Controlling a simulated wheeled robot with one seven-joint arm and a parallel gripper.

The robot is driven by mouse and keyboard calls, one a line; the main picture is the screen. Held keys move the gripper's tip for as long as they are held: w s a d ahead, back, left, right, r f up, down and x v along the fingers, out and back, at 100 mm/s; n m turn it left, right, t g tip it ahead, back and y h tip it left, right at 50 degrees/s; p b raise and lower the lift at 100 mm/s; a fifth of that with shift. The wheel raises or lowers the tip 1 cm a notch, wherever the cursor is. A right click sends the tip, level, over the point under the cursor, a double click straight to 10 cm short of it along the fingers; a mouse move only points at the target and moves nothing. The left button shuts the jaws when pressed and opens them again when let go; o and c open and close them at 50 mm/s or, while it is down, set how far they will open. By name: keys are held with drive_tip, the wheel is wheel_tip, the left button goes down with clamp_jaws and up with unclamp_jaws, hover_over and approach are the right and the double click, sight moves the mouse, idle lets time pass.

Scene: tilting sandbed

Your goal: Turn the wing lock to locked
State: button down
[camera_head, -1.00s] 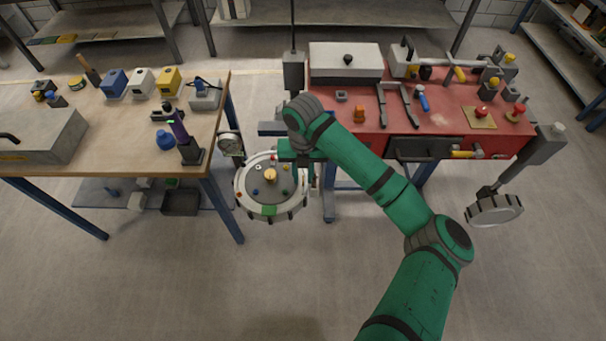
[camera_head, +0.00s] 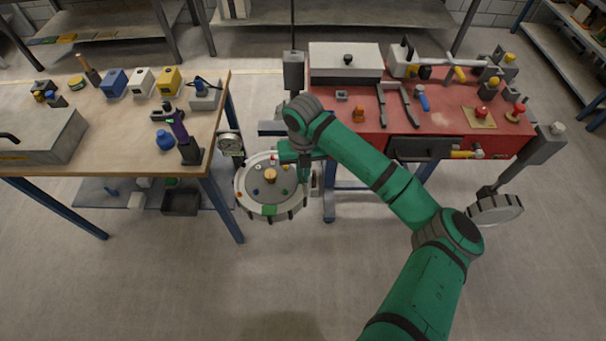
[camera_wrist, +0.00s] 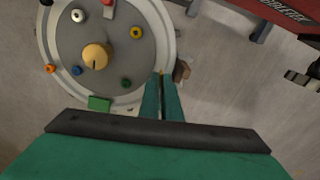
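The round sandbed (camera_head: 270,213) has a pale rim, a yellow centre knob (camera_head: 270,174) and several small coloured pieces; it also shows in the wrist view (camera_wrist: 118,91). My gripper (camera_head: 306,180) points down at its right edge. In the wrist view the two green fingers (camera_wrist: 161,76) lie close together, with no clear gap and no object plainly between them. A small brown block (camera_wrist: 182,71) sits just right of the fingertips, at the bed's side; it may be the wing lock, but I cannot tell its position or any contact.
A wooden bench (camera_head: 100,140) stands left, with a gauge (camera_head: 230,144) at its edge. A red workbench (camera_head: 440,115) with tools stands behind and right of the bed. A grey wheel (camera_head: 495,210) hangs at the right. The floor in front is clear.

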drive_tip(key=n, duration=0.9)
drive_tip(key=shift+n, duration=0.4)
drive_tip(key=n, duration=0.6)
drive_tip(key=shift+n, duration=0.3)
drive_tip(key=c, duration=2)
unclamp_jaws()
wheel_tip(320, 180, up, 11)
drive_tip(key=shift+f, duration=0.1)
